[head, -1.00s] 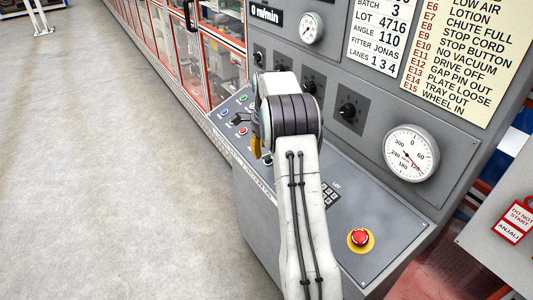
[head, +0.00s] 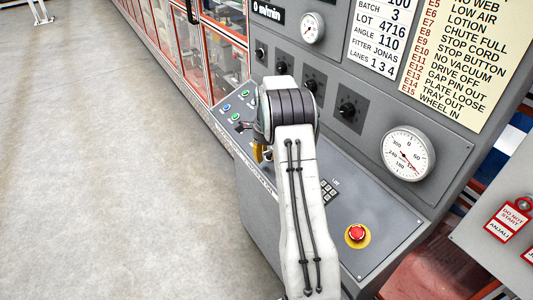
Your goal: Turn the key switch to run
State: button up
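I cannot make out the key switch on the console desk (head: 385,215); my arm covers the middle of the desk. My gripper is mostly hidden behind my own wrist.
Several black rotary knobs (head: 347,110) sit on the upright panel behind my arm. A red emergency stop button (head: 357,233) and a small keypad (head: 328,188) are right of my arm. A round gauge (head: 408,153) is above them. Free floor (head: 110,170) lies left.

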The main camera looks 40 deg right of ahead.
grip_shut()
dwell(0.3)
jog(key=shift+n+g+y, duration=0.3)
jog(key=shift+n+g, duration=0.1)
jog(key=shift+n, duration=1.1)
jog(key=shift+o, duration=0.5)
grip_release()
jog(key=shift+r, duration=0.1)
notch_tip(320, 180, up, 12)
jog(key=shift+s, duration=0.3)
